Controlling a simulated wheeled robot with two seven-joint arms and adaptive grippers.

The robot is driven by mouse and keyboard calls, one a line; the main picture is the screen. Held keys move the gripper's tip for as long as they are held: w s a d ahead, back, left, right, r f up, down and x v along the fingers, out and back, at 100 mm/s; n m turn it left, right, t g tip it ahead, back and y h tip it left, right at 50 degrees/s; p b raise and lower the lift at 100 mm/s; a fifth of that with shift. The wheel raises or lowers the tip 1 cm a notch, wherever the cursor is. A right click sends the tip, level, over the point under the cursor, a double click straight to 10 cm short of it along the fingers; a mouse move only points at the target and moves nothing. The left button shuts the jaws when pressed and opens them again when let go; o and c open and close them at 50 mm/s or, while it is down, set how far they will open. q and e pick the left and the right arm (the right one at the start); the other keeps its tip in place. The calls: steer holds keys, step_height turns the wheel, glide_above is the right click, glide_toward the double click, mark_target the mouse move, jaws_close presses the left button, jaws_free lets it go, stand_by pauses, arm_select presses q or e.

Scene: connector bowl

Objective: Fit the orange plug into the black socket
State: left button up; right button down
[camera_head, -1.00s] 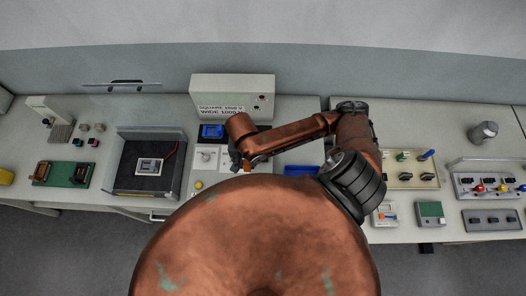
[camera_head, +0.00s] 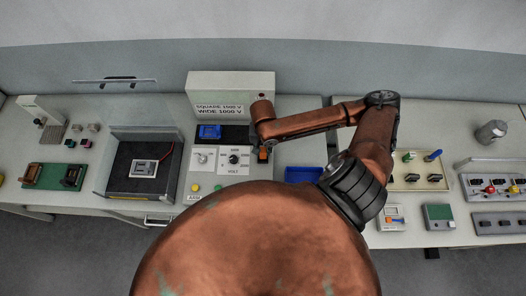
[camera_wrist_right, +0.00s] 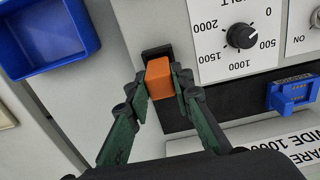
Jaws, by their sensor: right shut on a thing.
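My right gripper (camera_wrist_right: 158,88) is shut on the orange plug (camera_wrist_right: 158,77), with its green fingers on either side of it. In the head view the right gripper (camera_head: 262,148) is at the right side of the tester panel, and a bit of the orange plug (camera_head: 263,155) shows below it. A black socket (camera_wrist_right: 156,51) shows at the far edge of the plug in the wrist view. The plug overlaps the socket there; I cannot tell whether it is seated. My left gripper is not in view.
The panel carries a voltage dial (camera_wrist_right: 240,36) beside the plug. A blue connector (camera_wrist_right: 290,92) sits on the black strip. An empty-looking blue bin (camera_wrist_right: 45,30) stands close by. A black box (camera_head: 120,178) stands left on the bench.

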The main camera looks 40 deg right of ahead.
mark_target(263, 150)
steer(key=shift+f, duration=0.85)
steer(key=c, duration=1.7)
jaws_free()
steer(key=shift+r, duration=0.1)
step_height(263, 150, up, 12)
steer(key=shift+f, duration=0.1)
